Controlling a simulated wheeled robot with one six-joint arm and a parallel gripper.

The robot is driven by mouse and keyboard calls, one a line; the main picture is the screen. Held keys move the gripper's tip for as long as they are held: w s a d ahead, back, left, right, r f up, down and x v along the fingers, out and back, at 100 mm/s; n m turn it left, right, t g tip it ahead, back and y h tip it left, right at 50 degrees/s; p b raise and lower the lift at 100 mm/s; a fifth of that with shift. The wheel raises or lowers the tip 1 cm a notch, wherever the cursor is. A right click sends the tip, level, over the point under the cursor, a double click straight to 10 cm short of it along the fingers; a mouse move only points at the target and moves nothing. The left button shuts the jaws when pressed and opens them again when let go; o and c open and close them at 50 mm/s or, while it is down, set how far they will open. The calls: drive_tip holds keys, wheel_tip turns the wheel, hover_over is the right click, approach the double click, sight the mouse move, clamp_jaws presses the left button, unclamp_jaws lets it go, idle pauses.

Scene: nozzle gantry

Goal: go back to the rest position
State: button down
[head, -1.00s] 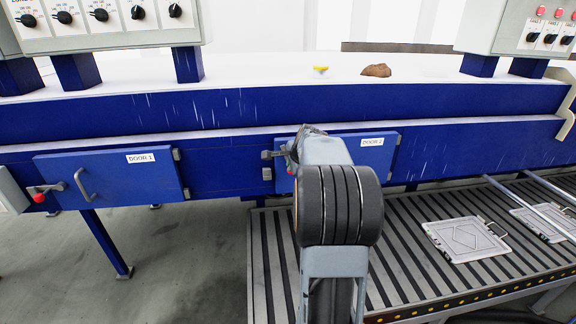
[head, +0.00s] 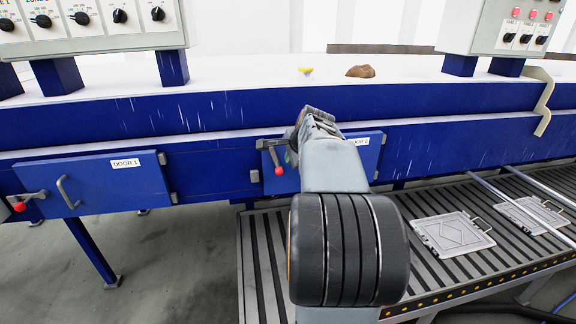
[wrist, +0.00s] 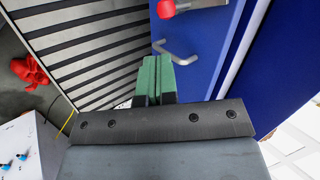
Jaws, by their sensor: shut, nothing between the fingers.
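My gripper shows in the wrist view (wrist: 152,82), its two green fingers together with nothing between them. In the head view my arm stands in front of door 2 (head: 361,165), a blue panel that appears closed, and hides part of it. The gripper's fingers are hidden behind the arm in the head view. The red-knobbed latch of door 2 (head: 279,171) shows just left of the arm. In the wrist view the red knob (wrist: 166,8) and a grey bar handle (wrist: 178,52) are beyond the fingers, apart from them.
Door 1 (head: 95,182) is at the left, with a handle and a red-knobbed latch. A slatted conveyor (head: 262,265) runs below door 2, carrying flat metal plates (head: 452,234). Control boxes (head: 85,22) stand on top. A brown lump (head: 361,71) and a yellow-topped item (head: 305,70) lie on the white top.

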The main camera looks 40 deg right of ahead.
drive_tip(key=v, duration=0.3)
drive_tip(key=s+a+f+n+g+y, duration=0.1)
drive_tip(key=s+a+f+n+g, duration=0.25)
drive_tip(key=a+f+n, duration=0.45)
drive_tip(key=s+a+f+n, duration=0.3)
drive_tip(key=a+n, duration=0.4)
drive_tip(key=a, duration=0.3)
drive_tip(key=s+a+f+n+y, duration=0.1)
drive_tip(key=s+a+f+n, duration=0.3)
drive_tip(key=a, duration=0.6)
drive_tip(key=s+n, duration=0.1)
drive_tip(key=n, duration=0.1)
drive_tip(key=shift+s+a+n, duration=0.2)
drive_tip(key=shift+a+n, duration=0.05)
drive_tip(key=shift+n, duration=0.15)
